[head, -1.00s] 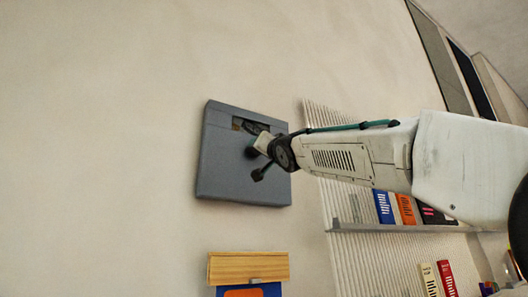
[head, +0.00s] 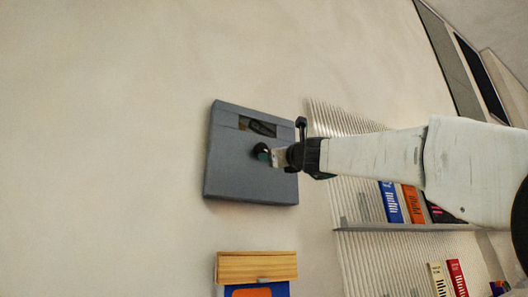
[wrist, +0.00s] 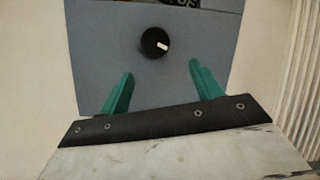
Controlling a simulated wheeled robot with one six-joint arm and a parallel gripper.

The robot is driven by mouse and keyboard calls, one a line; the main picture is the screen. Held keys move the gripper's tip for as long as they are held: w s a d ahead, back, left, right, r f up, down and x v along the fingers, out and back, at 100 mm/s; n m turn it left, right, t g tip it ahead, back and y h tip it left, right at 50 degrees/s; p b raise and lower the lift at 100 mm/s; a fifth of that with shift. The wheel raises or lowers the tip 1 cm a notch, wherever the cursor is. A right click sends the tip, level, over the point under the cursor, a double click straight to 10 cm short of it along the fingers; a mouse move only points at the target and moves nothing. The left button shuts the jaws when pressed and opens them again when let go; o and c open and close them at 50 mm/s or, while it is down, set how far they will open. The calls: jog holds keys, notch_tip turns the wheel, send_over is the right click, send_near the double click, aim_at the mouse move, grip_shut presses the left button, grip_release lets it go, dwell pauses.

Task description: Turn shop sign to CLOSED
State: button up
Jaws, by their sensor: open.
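The shop sign is a blue-grey square panel (head: 235,172) on the pale wall, with a dark window (head: 258,126) in its upper part. The wrist view shows only a piece of the window's lettering at its top edge, too cut off to read as a whole. A round black knob (wrist: 155,42) with a white mark sits on the panel (wrist: 100,60). My gripper (wrist: 158,84) has its two green fingers apart, one on either side below the knob in the wrist view. The knob is not between the fingertips. In the head view my gripper (head: 264,154) is in front of the panel's middle.
A wooden block with a blue and orange item (head: 257,268) is on the wall below the panel. The wall left of the panel is clear.

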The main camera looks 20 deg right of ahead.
aim_at(263, 151)
jog(key=shift+w+a+r+m+y, duration=0.15)
jog(key=shift+w+a+r+m, duration=0.35)
jog(key=shift+w, duration=0.6)
jog(key=shift+w+a+r+m+y, duration=0.15)
jog(key=shift+w+r+m, duration=0.5)
jog(key=shift+w, duration=0.5)
jog(key=shift+w+a+r+m+y, duration=0.1)
jog(key=shift+w+a+r+m, duration=0.3)
jog(key=shift+w+r, duration=0.5)
jog(key=shift+w+f, duration=0.2)
jog(key=c, duration=1)
jog(key=shift+d+n, duration=0.1)
jog(key=shift+n, duration=0.15)
